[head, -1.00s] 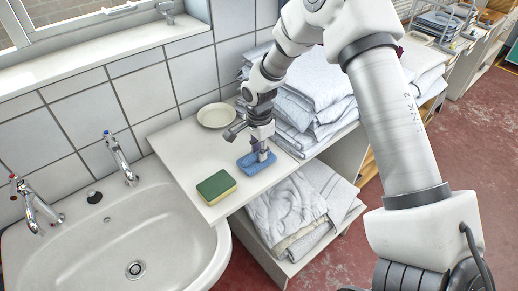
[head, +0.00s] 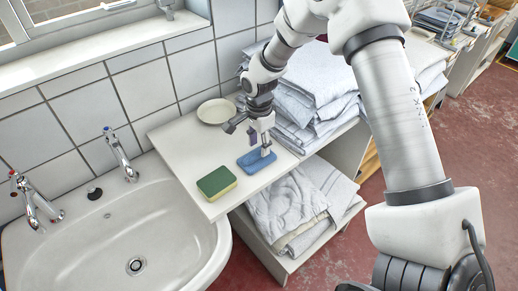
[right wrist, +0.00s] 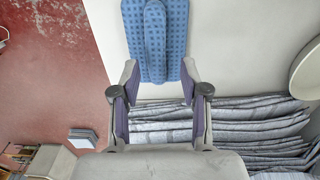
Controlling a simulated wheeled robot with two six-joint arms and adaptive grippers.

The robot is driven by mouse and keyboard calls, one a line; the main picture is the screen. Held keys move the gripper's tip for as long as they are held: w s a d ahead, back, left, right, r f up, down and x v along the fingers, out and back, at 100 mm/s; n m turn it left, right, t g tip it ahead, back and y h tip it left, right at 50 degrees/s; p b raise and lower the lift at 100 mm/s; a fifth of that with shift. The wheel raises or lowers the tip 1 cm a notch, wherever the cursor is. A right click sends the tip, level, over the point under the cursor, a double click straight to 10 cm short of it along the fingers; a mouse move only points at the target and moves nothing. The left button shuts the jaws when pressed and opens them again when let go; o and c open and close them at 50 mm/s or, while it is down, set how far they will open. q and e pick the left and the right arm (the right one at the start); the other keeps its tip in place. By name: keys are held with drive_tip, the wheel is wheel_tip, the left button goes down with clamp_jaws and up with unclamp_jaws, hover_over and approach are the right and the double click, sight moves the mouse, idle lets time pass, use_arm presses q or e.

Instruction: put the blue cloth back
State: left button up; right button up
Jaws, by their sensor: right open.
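The blue cloth (head: 257,160) lies on the white shelf top (head: 180,150) beside the sink, behind the sponge. In the right wrist view the checked blue cloth (right wrist: 155,45) has a raised fold along its middle. My right gripper (head: 260,146) points down just above the cloth, open and holding nothing. In the right wrist view its fingertips (right wrist: 159,68) are spread on either side of the cloth's fold line. Exact clearance from the cloth is hard to tell. My left gripper is out of view.
A green and yellow sponge (head: 217,183) lies near the shelf's front edge, and a round plate (head: 216,111) sits at its back. Stacked grey-white linens (head: 315,85) stand close to the right. More linen (head: 290,205) lies below. The sink (head: 120,235) is at left.

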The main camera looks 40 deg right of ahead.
sight(259, 150)
wheel_tip(259, 150, up, 10)
drive_tip(key=shift+b, duration=0.45)
